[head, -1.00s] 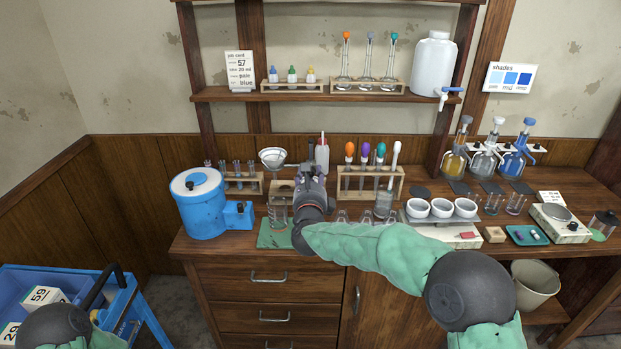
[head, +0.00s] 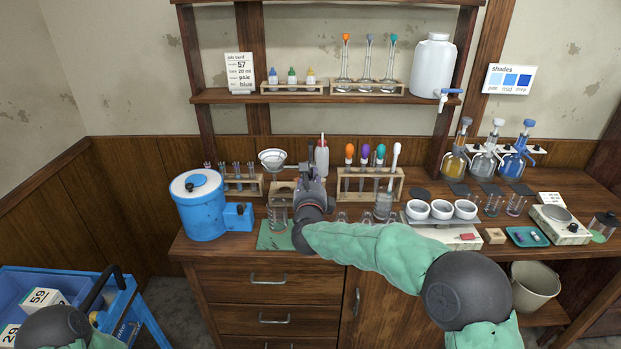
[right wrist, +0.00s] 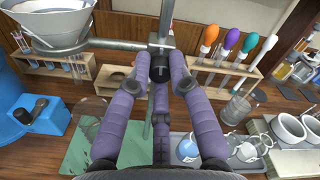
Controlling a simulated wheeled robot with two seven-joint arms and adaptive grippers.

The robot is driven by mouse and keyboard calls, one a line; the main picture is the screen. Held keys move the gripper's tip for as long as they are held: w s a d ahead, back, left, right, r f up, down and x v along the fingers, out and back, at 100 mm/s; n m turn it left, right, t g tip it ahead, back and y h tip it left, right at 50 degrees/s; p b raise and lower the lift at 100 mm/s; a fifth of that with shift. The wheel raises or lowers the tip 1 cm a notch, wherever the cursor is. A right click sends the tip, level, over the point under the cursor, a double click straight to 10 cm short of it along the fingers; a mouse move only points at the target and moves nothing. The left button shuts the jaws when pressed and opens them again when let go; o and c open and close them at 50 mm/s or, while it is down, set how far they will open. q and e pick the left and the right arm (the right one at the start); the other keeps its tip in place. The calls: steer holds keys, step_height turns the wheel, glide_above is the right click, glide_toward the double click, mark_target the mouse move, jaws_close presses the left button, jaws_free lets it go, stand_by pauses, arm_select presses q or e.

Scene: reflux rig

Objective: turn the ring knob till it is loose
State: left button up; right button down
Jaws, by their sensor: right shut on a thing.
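The ring knob (right wrist: 160,68) is a small black knob on the clamp where the funnel ring's metal arm meets the upright rod. My right gripper (right wrist: 162,72) has its purple-grey fingers closed on this knob from both sides in the right wrist view. In the head view the right gripper (head: 312,172) covers the clamp, so the knob is hidden there. The funnel (head: 272,158) sits in the ring left of the gripper, and it also shows in the right wrist view (right wrist: 62,28). Whether the knob is loose cannot be seen. My left gripper is out of view.
A glass beaker (head: 278,216) stands on the green mat (head: 272,238) below the funnel. A rack of coloured droppers (head: 372,183) stands right of the gripper. The blue drum (head: 205,212) is at the left. Several glass flasks stand on a grey tray (right wrist: 215,160) close under the gripper.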

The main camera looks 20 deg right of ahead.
steer(key=n, duration=0.4)
steer(key=n+p, duration=0.1)
steer(key=n, duration=0.5)
steer(key=shift+a+p, duration=0.1)
steer(key=shift+p, duration=0.2)
steer(key=n+p, duration=0.2)
steer(key=n, duration=0.3)
steer(key=n+p, duration=0.3)
steer(key=n, duration=0.3)
steer(key=shift+f, duration=0.15)
steer(key=shift+n, duration=0.3)
steer(key=c, duration=1.1)
jaws_free()
steer(key=shift+s, duration=0.1)
